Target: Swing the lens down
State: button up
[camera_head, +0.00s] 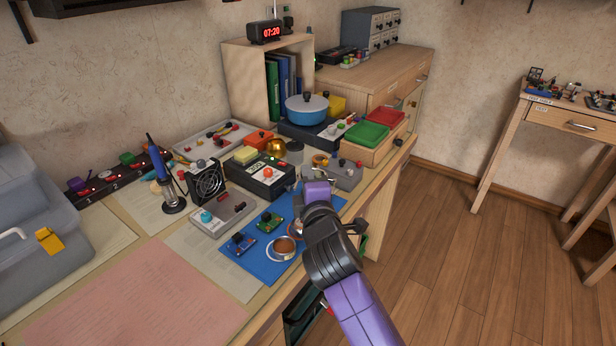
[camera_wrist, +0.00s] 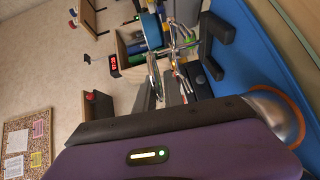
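In the wrist view, a thin round rim that looks like the lens (camera_wrist: 154,74) shows nearly edge-on, beside metal clips and rods (camera_wrist: 183,45). In the head view, my gripper (camera_head: 318,192) is over the right edge of the blue mat (camera_head: 262,268), at the front of the bench. My gripper and arm cover that spot, so the lens cannot be made out there.
Open floor (camera_head: 450,250) lies right of the bench.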

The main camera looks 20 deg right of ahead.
jog(key=shift+o, duration=1.1)
jog(key=shift+r, duration=0.1)
jog(key=shift+s+a+r+p, duration=0.1)
jog(key=shift+s+a+p, duration=0.1)
jog(key=shift+s, duration=1.05)
jog(key=shift+s+a+r+p, duration=0.1)
jog(key=shift+s+a+p, duration=0.05)
jog(key=shift+s, duration=1.15)
jog(key=shift+s+a+r+p, duration=0.1)
jog(key=shift+s+a+p, duration=0.1)
jog(key=shift+s, duration=1.05)
